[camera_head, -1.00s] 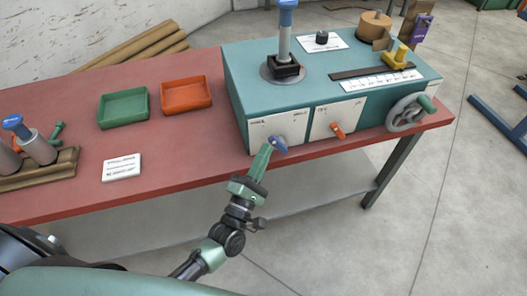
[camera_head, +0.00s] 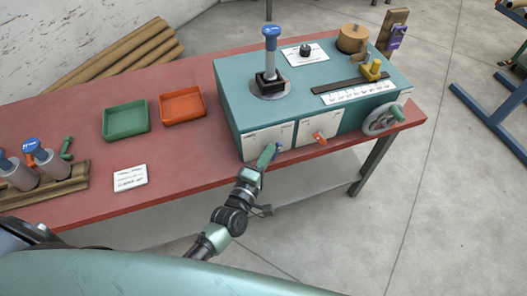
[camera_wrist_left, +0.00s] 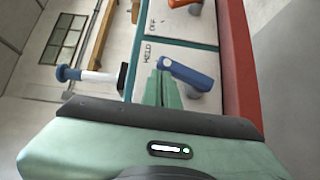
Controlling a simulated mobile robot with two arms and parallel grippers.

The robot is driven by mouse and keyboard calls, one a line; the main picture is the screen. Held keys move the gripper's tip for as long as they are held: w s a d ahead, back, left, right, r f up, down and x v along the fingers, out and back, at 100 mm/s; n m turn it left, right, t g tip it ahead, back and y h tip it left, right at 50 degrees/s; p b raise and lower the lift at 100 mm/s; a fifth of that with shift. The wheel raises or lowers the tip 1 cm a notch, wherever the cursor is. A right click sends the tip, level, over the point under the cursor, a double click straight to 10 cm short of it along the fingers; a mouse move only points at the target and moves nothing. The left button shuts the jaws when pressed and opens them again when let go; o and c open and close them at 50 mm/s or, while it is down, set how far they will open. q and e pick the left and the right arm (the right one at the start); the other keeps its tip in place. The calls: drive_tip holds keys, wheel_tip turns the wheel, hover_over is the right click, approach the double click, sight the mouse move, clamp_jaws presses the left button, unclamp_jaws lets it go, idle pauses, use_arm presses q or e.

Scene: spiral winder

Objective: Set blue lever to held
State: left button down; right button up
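The blue lever (camera_head: 277,151) is on the left white front panel (camera_head: 262,140) of the teal winder box. In the left wrist view the lever (camera_wrist_left: 190,75) lies slanted, its free end toward the panel's printed word HELD. My left gripper (camera_head: 267,154) is at the lever's left side in the head view. In the wrist view its green fingers (camera_wrist_left: 161,82) are together, with their tips close beside the lever's free end. Nothing shows between them; I cannot tell whether they touch the lever. My right gripper is not in view.
An orange lever (camera_head: 319,138) is on the neighbouring panel, and a handwheel (camera_head: 379,121) is at the box's right end. A blue-topped post (camera_head: 271,55) stands on the box. Green (camera_head: 126,120) and orange (camera_head: 183,106) trays lie on the red table (camera_head: 75,212). Free floor lies in front.

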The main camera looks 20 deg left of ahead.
use_arm(q)
drive_tip(key=shift+w+d+r, duration=0.15)
drive_tip(key=shift+w+d, duration=0.4)
drive_tip(key=shift+d, duration=0.25)
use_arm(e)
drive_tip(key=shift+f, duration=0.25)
use_arm(q)
drive_tip(key=shift+d+r, duration=0.1)
drive_tip(key=shift+r, duration=0.05)
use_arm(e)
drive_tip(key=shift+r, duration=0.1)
